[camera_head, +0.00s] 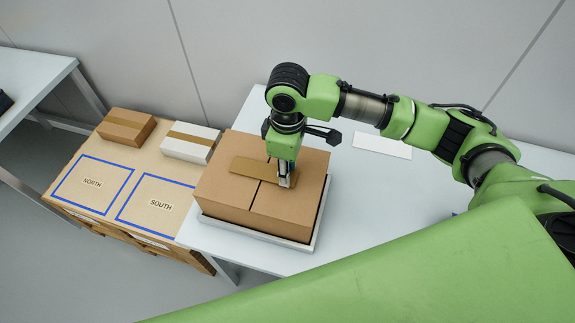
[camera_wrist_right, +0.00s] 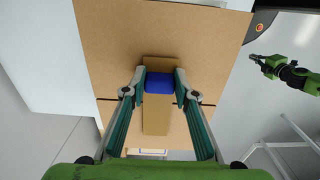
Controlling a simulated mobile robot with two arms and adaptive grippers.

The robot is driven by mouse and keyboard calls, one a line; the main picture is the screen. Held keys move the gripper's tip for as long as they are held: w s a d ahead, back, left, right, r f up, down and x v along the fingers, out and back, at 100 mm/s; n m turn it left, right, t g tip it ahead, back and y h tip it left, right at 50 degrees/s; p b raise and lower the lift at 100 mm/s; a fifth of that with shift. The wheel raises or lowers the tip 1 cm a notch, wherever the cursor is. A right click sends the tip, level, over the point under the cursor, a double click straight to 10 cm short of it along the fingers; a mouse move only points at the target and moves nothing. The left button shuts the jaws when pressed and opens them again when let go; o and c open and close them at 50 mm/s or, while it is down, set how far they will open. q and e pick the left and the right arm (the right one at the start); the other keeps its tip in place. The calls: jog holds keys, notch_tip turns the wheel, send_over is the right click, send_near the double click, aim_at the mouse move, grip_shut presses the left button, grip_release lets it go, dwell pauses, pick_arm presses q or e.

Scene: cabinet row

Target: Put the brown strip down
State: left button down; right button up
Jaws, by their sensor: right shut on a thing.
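The brown strip (camera_head: 250,168) lies flat across the centre seam of the closed cardboard box (camera_head: 225,190), on its top or just above it; I cannot tell whether it touches. My right gripper (camera_head: 285,183) points down at the strip's right end. In the right wrist view, its two fingers (camera_wrist_right: 160,86) are shut on a blue block (camera_wrist_right: 159,83) at the brown strip (camera_wrist_right: 155,118). A small green arm with a dark end (camera_wrist_right: 258,58), seemingly my left, shows at the right there; its jaws are too small to judge.
The box sits in a shallow pale tray (camera_head: 250,236) on a grey table (camera_head: 360,190). A white sheet (camera_head: 382,146) lies behind.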

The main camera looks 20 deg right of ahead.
jog(key=shift+o, duration=0.2)
jog(key=shift+f, duration=0.15)
jog(key=o, duration=0.7)
jog(key=shift+o, duration=0.2)
notch_tip(320, 180, up, 12)
jog(key=b, duration=0.2)
